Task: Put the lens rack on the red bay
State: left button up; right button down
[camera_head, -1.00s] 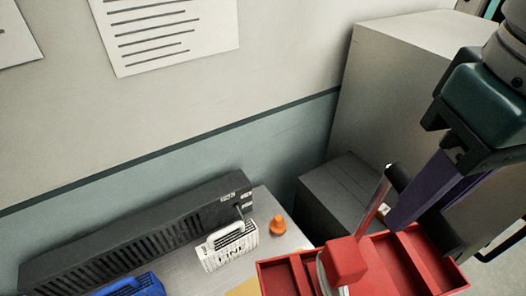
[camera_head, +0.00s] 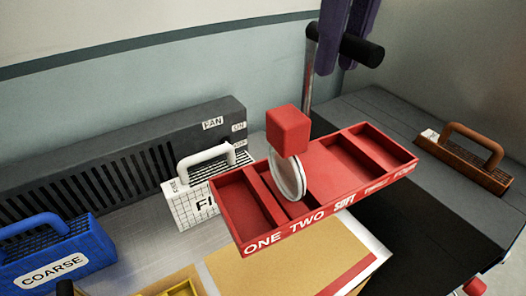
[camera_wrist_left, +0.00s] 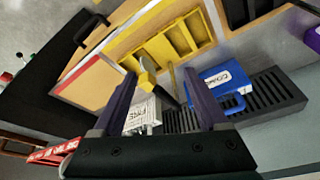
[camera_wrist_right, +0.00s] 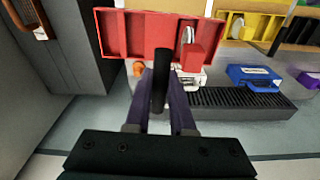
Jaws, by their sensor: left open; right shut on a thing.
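A clear round lens with a red cube (camera_head: 288,130) on top stands in one compartment. My right gripper (camera_head: 350,40) is shut on the rack's black handle (camera_head: 365,50); the rack seems to hang above the bench. The right wrist view shows the purple fingers on the handle (camera_wrist_right: 158,85). My left gripper (camera_wrist_left: 160,100) is open, above a yellow rack (camera_wrist_left: 168,45).
A blue COARSE block (camera_head: 45,255) and a white FINE block (camera_head: 185,208) stand before a dark slotted vent (camera_head: 120,165). A brown-handled block (camera_head: 465,155) sits on the dark surface at right. A black mat (camera_head: 420,240) beside the panel is clear.

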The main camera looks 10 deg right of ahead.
jog(key=shift+n, duration=0.5)
jog(key=f+b, duration=0.2)
jog(key=f, duration=0.3)
jog(key=a+f+b, duration=0.1)
jog(key=f+b, duration=0.1)
jog(key=f, duration=0.4)
jog(key=w+f+b, duration=0.1)
jog(key=f+b, duration=0.1)
jog(key=f, duration=0.4)
jog(key=shift+w+a+b, duration=0.1)
jog(key=shift+a+b, duration=0.1)
jog(key=shift+b, duration=0.1)
pick_arm(q)
notch_tip(320, 180, down, 9)
pick_arm(e)
notch_tip(320, 180, down, 5)
jog(key=shift+f, duration=0.2)
pick_arm(q)
jog(key=shift+f, duration=0.1)
pick_arm(e)
jog(key=c, duration=0.8)
grip_release()
jog(key=shift+o, duration=0.2)
